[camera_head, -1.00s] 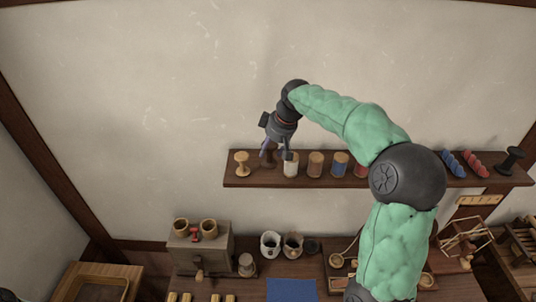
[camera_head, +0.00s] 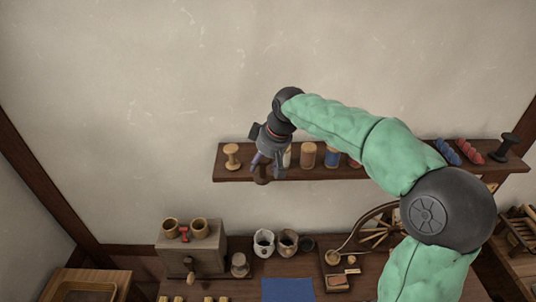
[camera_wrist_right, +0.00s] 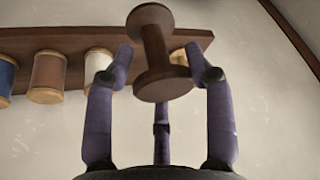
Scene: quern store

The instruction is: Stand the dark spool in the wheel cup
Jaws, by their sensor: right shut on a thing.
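The dark spool (camera_head: 262,179) is brown, with a narrow waist and two wide ends. My right gripper (camera_head: 265,166) is shut on it in front of the wall shelf, near the shelf's left end. In the right wrist view the spool (camera_wrist_right: 161,52) is tilted between the purple fingers (camera_wrist_right: 163,76), clear of the shelf behind. A spinning wheel (camera_head: 379,236) is on the bench below, partly hidden by my right arm. I cannot tell for sure which part is its cup; a small round piece (camera_head: 333,257) lies beside it. My left gripper is out of view.
The wall shelf (camera_head: 224,175) bears a pale spool (camera_head: 232,156), wound spools (camera_head: 308,155), coloured skeins and a black spool (camera_head: 502,148).

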